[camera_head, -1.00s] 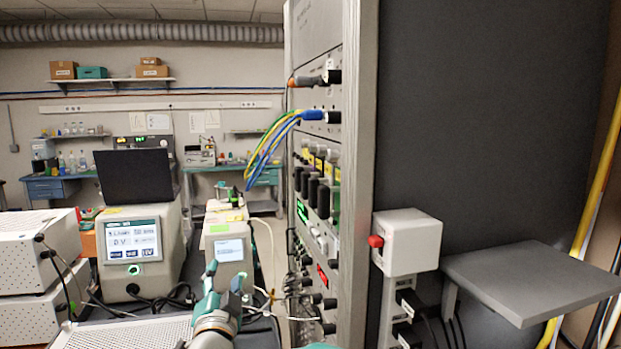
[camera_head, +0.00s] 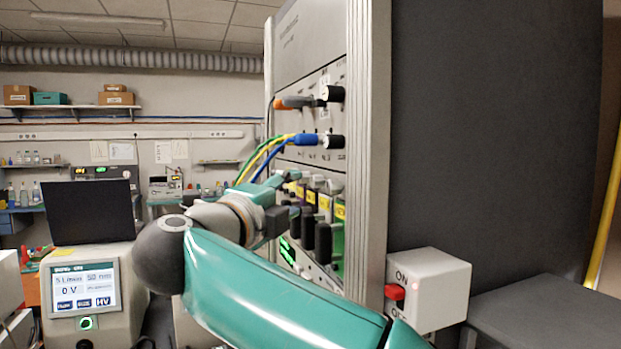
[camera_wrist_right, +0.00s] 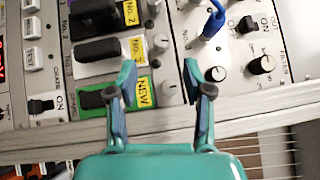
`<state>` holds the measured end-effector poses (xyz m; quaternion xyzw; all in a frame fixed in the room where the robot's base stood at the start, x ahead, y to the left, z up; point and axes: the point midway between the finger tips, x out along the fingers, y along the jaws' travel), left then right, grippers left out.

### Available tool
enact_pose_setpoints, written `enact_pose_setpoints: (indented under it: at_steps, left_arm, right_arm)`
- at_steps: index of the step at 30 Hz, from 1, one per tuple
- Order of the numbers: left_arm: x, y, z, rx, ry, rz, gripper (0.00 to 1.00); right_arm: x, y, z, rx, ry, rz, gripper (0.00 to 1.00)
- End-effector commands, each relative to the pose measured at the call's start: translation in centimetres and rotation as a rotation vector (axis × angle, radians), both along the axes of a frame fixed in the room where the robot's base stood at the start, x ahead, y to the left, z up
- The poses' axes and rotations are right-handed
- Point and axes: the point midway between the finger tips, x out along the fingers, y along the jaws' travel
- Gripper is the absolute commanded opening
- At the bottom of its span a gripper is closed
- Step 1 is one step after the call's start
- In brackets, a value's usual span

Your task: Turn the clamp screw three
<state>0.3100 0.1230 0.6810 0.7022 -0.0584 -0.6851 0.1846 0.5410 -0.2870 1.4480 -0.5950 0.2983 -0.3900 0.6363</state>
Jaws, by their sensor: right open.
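My right gripper (camera_head: 281,206) is at the rack front in the head view, its arm crossing from the lower right. In the right wrist view, my right gripper (camera_wrist_right: 160,68) is open, its two fingers apart over the panel. Small pale round screws stand in a row: one (camera_wrist_right: 160,42) by a yellow label, and another (camera_wrist_right: 168,89) by the yellow NEW label (camera_wrist_right: 145,91), lying between the fingers. I cannot tell for certain which is clamp screw three. Neither visibly touches a finger. My left gripper is not in view.
Black handles (camera_wrist_right: 97,50) stick out left of the screws. A blue cable plug (camera_wrist_right: 213,24) and small black knobs (camera_wrist_right: 262,65) are to the right. In the head view, a white box with a red switch (camera_head: 394,292) is on the rack side.

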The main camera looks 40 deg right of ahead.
Motion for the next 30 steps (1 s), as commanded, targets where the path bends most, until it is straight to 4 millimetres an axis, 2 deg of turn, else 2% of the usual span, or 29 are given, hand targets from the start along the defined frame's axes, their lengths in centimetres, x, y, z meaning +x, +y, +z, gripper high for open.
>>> enact_pose_setpoints:
  at_steps: [1, 6, 12, 18, 26, 30]
  left_arm:
    - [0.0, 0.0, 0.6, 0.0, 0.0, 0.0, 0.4]
    - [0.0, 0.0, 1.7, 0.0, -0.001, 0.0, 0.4]
    - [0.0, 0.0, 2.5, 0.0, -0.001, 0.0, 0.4]
    - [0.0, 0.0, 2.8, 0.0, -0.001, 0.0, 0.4]
    - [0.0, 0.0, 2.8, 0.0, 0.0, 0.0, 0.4]
    - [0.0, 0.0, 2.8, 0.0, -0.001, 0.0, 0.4]
  right_arm:
    - [0.5, -1.2, 0.4, 0.0, 0.002, -0.007, 0.51]
    - [2.4, -4.2, 0.7, 0.0, 0.001, -0.006, 0.51]
    - [3.9, -6.7, 0.8, 0.0, 0.001, -0.004, 0.51]
    - [4.5, -7.8, 0.8, 0.0, 0.001, -0.003, 0.51]
    - [4.6, -7.8, 0.7, -0.001, -0.001, -0.001, 0.51]
    - [4.6, -7.8, 0.7, -0.001, 0.0, -0.002, 0.31]
